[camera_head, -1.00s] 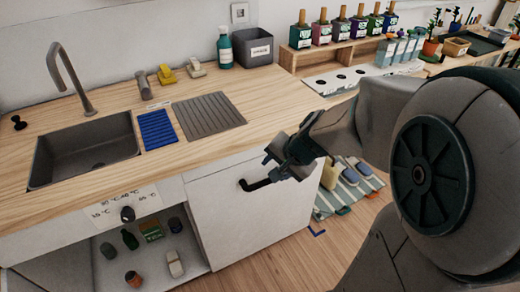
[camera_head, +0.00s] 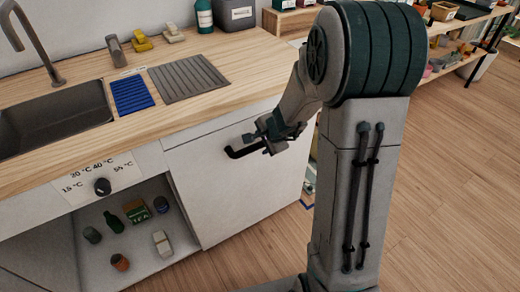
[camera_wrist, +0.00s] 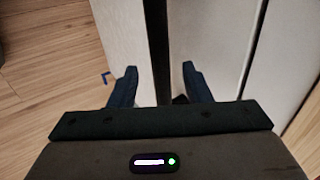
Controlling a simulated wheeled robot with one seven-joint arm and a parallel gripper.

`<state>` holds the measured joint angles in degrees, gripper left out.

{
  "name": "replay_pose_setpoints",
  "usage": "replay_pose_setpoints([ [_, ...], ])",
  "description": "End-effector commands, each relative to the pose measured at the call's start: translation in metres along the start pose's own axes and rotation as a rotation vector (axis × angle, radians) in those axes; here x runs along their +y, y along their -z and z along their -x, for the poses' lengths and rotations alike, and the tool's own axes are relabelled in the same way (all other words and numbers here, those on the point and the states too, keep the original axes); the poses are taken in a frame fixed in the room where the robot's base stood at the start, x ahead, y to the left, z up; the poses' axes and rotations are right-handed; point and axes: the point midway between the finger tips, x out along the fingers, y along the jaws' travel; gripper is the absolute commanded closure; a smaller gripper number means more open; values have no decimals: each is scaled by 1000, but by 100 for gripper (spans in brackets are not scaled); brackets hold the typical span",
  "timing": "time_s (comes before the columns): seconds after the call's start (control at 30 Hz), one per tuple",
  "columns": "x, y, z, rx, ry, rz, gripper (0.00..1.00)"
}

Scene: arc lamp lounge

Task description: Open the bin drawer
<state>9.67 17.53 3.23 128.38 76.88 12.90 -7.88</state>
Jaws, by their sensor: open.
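The bin drawer has a plain white front (camera_head: 215,190) under the wooden counter, right of the open shelf. It looks flush with the cabinet. A black bar handle (camera_head: 238,153) sits near its top; its right part is hidden by my gripper. My gripper (camera_head: 262,138) is at the handle's right end. In the wrist view, my gripper (camera_wrist: 159,68) has its two dark fingers apart, one on each side of the black handle (camera_wrist: 157,35). A gap shows between the handle and each finger.
The wooden counter (camera_head: 215,110) with sink (camera_head: 50,118) lies above the drawer. Left of it is an open shelf (camera_head: 150,275) with several small items and a dial (camera_head: 102,186) above. Open wooden floor (camera_head: 440,210) lies to the right.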

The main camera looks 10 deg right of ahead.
Motion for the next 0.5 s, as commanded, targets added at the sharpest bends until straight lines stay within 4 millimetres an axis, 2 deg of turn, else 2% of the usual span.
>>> replay_pose_setpoints([
  [0.03,2,0,-12,0,-1,0,56],
  [0.2,1,0,-27,0,0,0,56],
  [0.5,-1,0,-30,1,1,1,56],
])
